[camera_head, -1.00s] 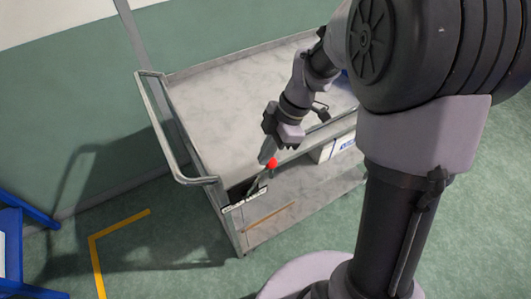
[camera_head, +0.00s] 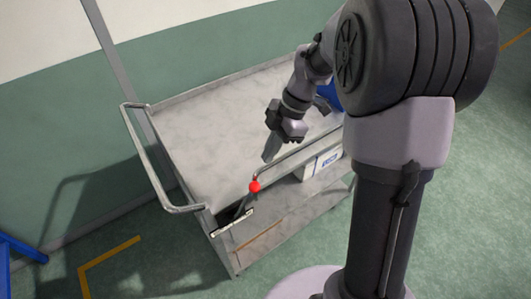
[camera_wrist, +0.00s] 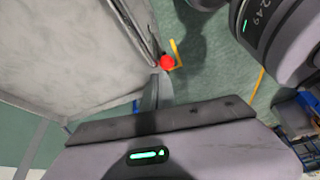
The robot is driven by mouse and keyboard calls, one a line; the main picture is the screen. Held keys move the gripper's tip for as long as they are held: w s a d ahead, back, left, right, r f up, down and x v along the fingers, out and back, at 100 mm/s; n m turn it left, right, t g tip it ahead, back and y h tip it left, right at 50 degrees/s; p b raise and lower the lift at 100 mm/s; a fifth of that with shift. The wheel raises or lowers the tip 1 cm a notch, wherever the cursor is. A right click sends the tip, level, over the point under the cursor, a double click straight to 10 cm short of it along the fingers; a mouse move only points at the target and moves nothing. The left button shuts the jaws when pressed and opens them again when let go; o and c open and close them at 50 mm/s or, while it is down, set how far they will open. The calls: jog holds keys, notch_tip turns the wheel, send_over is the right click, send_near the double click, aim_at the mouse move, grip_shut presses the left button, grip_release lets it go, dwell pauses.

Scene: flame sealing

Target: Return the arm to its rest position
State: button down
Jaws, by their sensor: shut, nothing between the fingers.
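My gripper (camera_head: 268,157) is shut and empty, pointing down above the near edge of a grey metal cart (camera_head: 195,140). Its fingers (camera_wrist: 157,92) also show in the wrist view. A red ball-shaped knob (camera_head: 255,186) on the cart's near side is below and left of the fingertips, with a visible gap in the head view. The knob also shows in the wrist view (camera_wrist: 167,62), just beyond the fingertips. My arm reaches over the cart's right part and hides some of it.
The cart has a handle rail (camera_head: 150,165) at its left end. A white box (camera_head: 322,163) sits on its lower shelf. A blue thing (camera_head: 330,97) is partly hidden behind my arm. The cart top's left part is bare. Yellow tape (camera_head: 108,253) marks the floor.

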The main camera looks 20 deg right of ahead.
jog(key=s+a+r+m+t+h+b, duration=0.1)
jog(key=s+a+r+m+t+b, duration=0.1)
jog(key=s+m, duration=0.7)
jog(key=s+a+r+m+t+h+b, duration=0.1)
jog(key=s+a+r+m+t+b, duration=0.2)
jog(key=s+m, duration=0.6)
jog(key=m+t+b, duration=0.1)
jog(key=m, duration=0.4)
jog(key=shift+s+a+r+h, duration=0.2)
jog(key=shift+r+h, duration=0.2)
